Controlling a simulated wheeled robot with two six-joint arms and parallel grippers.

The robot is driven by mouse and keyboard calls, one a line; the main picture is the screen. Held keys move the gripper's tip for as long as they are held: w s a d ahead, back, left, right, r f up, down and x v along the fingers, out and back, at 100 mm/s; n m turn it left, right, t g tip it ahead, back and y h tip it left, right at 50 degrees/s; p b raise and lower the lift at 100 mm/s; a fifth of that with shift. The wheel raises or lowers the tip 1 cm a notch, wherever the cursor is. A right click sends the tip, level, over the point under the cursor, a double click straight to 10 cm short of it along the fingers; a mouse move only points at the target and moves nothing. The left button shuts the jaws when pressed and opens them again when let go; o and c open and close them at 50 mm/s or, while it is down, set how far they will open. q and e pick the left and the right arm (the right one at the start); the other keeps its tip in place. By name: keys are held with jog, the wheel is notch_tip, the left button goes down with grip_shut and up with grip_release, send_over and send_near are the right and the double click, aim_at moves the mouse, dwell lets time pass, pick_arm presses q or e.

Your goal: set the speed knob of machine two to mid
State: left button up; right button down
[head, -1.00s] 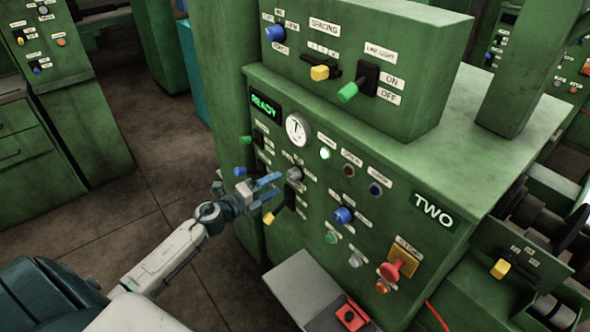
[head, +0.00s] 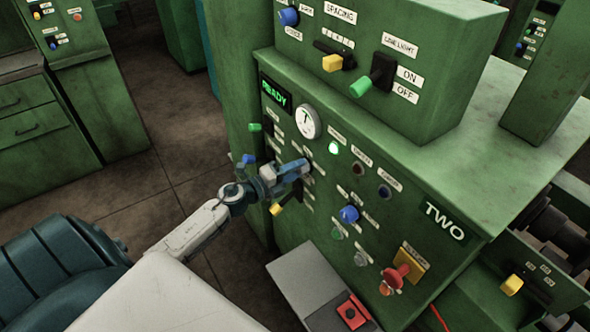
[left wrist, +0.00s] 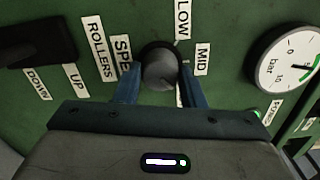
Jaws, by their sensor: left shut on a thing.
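Machine two (head: 440,220) is a green cabinet with a "TWO" plate and a lit "READY" display. My left gripper (head: 299,167) is at its front panel, below the round gauge. In the left wrist view its two blue fingers are shut on the dark grey round speed knob (left wrist: 160,68), one on each side. A partly covered "SPE" label (left wrist: 122,55) is left of the knob; "LOW" (left wrist: 183,19) and "MID" (left wrist: 202,59) labels are up and right of it. I cannot tell where the knob points. In the head view the gripper hides the knob. My right gripper is not in view.
A white gauge (head: 308,122) is close above the gripper. A yellow-handled lever (head: 277,209) is just below it, and a blue knob (head: 349,214) is to its right. A red stop button (head: 396,277) sits lower right. A grey shelf (head: 300,273) juts out below.

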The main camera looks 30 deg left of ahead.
pick_arm(q)
jog(key=shift+r, duration=0.1)
jog(key=n+p, duration=0.9)
jog(key=p, duration=0.1)
jog(key=shift+w+r+n, duration=0.1)
jog(key=shift+r+n, duration=0.05)
jog(key=shift+n, duration=0.15)
dwell(0.5)
jog(key=o, duration=1)
jog(key=shift+w+f, duration=0.15)
jog(key=shift+f, duration=0.05)
